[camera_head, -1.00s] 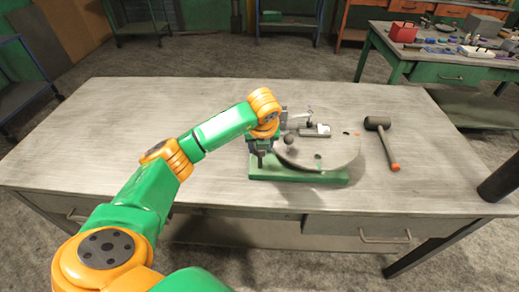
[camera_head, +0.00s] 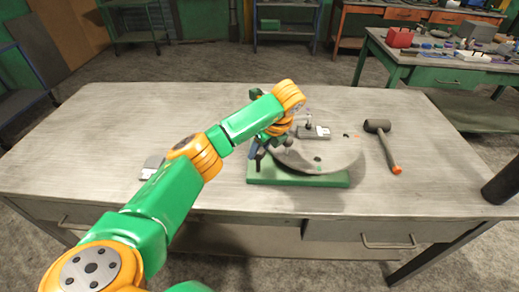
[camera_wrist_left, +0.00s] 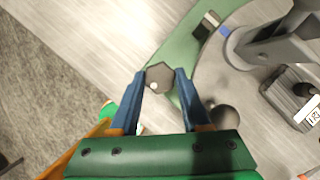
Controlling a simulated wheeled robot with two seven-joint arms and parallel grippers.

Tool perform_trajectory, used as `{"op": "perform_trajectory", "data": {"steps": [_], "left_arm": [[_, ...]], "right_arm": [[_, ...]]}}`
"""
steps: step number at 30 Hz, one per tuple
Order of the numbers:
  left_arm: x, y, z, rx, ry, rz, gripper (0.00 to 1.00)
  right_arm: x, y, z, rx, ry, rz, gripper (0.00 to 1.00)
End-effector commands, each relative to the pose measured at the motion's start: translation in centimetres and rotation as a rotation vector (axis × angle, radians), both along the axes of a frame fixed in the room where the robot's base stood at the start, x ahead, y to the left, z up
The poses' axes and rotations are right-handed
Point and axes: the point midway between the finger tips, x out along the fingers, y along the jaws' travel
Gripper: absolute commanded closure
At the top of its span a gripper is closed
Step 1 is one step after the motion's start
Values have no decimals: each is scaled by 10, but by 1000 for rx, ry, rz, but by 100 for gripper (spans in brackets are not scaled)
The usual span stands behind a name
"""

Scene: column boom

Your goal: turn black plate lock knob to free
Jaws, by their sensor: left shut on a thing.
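The dark, many-sided lock knob (camera_wrist_left: 160,75) with a pale dot sits between the blue fingertips of my left gripper (camera_wrist_left: 161,80) in the left wrist view. The gripper is shut on it. In the head view my left gripper (camera_head: 257,149) reaches down at the left side of the fixture, and the knob is mostly hidden by it. The round grey plate (camera_head: 330,157) lies on a green base (camera_head: 300,179); the plate also shows in the left wrist view (camera_wrist_left: 215,75). My right gripper is not in view.
A dark ball knob (camera_wrist_left: 223,116) is close to the right finger. A grey bracket (camera_wrist_left: 270,45) rises over the plate. A mallet (camera_head: 382,145) lies right of the fixture. A small flat grey piece (camera_head: 151,167) lies at the left, partly behind my arm. Much of the table (camera_head: 130,120) is clear.

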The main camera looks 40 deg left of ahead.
Motion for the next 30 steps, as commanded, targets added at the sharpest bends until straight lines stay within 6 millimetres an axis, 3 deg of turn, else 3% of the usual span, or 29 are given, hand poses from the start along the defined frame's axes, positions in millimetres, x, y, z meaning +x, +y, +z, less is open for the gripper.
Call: {"op": "perform_trajectory", "data": {"steps": [15,16,19,27,30], "left_arm": [[0,0,0,0,-1,17,100],[0,0,0,0,-1,17,48],[0,0,0,0,-1,17,23],[0,0,0,0,0,16,23],[0,-5,9,-1,-4,16,23]], "right_arm": [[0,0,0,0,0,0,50],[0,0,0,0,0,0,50],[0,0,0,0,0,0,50],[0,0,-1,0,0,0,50],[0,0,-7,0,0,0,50]]}}
